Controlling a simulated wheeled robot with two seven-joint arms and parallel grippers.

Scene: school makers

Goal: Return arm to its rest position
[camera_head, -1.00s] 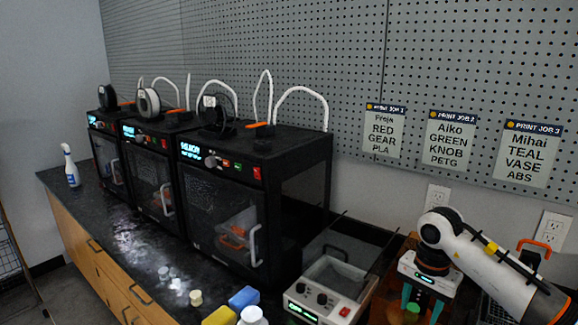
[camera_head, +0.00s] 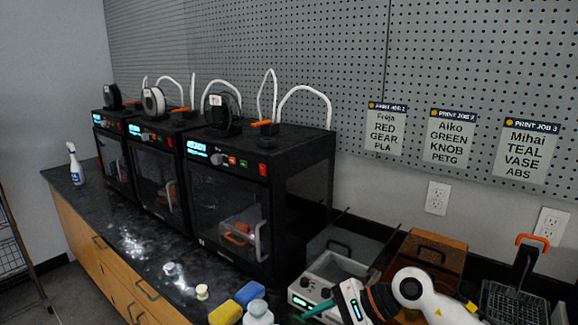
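My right arm comes in at the lower right, white with a dark wrist. Its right gripper (camera_head: 316,310) points left over the front of the grey control box (camera_head: 335,268). One teal finger shows; the other finger is hidden or out of frame, so I cannot tell its opening. I see nothing held in the visible part. My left gripper is not in view.
Three black printers (camera_head: 262,190) stand along the dark counter (camera_head: 120,230). A yellow sponge (camera_head: 225,313), a blue sponge (camera_head: 249,293) and a white bottle (camera_head: 258,314) lie near the gripper. A brown wooden box (camera_head: 433,247) and a black rack (camera_head: 515,300) stand right.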

